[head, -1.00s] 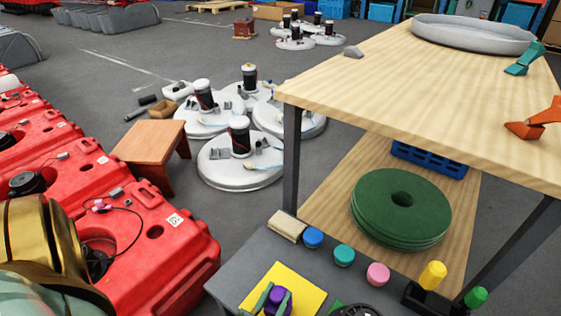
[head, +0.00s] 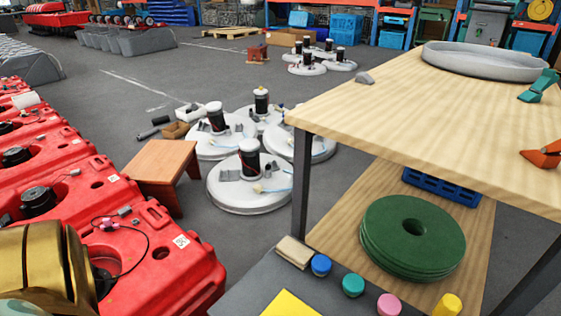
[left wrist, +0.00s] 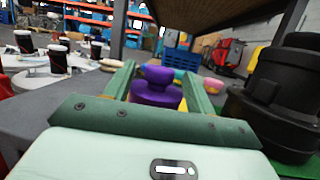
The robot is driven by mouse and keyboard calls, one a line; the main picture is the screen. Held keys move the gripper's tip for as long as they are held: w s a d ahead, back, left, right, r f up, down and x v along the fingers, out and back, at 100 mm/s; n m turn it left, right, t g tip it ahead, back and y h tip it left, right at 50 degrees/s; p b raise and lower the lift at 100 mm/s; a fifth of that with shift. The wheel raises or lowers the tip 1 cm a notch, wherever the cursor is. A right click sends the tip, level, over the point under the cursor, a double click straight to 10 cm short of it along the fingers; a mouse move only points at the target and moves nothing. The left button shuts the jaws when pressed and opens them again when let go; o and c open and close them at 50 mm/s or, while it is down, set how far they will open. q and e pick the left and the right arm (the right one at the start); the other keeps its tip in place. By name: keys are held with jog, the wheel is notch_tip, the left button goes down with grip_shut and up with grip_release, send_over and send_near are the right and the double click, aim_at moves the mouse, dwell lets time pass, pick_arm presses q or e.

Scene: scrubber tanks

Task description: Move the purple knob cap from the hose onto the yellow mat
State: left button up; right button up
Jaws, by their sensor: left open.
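The purple knob cap (left wrist: 157,86) stands upright between the two green fingers of my left gripper (left wrist: 158,80) in the left wrist view. The fingers are open, one on each side of it; contact is not clear, and its underside is hidden. A corner of the yellow mat (head: 291,304) shows at the bottom of the head view, on the grey bench. The cap and left gripper are outside the current head view. A thin black hose (head: 139,231) loops over a red tank (head: 160,278) at the left. My right gripper is not in view.
Blue (head: 321,265), teal (head: 353,285), pink (head: 389,304) and yellow (head: 447,305) knobs line the grey bench edge beside a wooden block (head: 295,252). A black housing (left wrist: 285,100) stands close right of my left gripper. A wooden table (head: 430,120) rises behind.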

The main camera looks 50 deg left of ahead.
pick_arm(q)
jog(key=v, duration=0.9)
jog(key=s+a+f+n+g+y, duration=0.25)
jog(key=s+n+g, duration=0.25)
jog(key=n+g, duration=0.25)
jog(key=s+a+f+n+g+y, duration=0.1)
jog(key=s+a+f+n+g, duration=0.1)
jog(key=s+a+n+g, duration=0.35)
jog(key=d+r+n+g+h, duration=0.2)
jog(key=d+r+n+h, duration=0.7)
jog(key=d+n+h, duration=0.2)
jog(key=shift+w+d+r+n, duration=0.3)
jog(key=shift+d+n, duration=0.25)
jog(key=shift+n, duration=0.35)
jog(key=shift+s, duration=0.1)
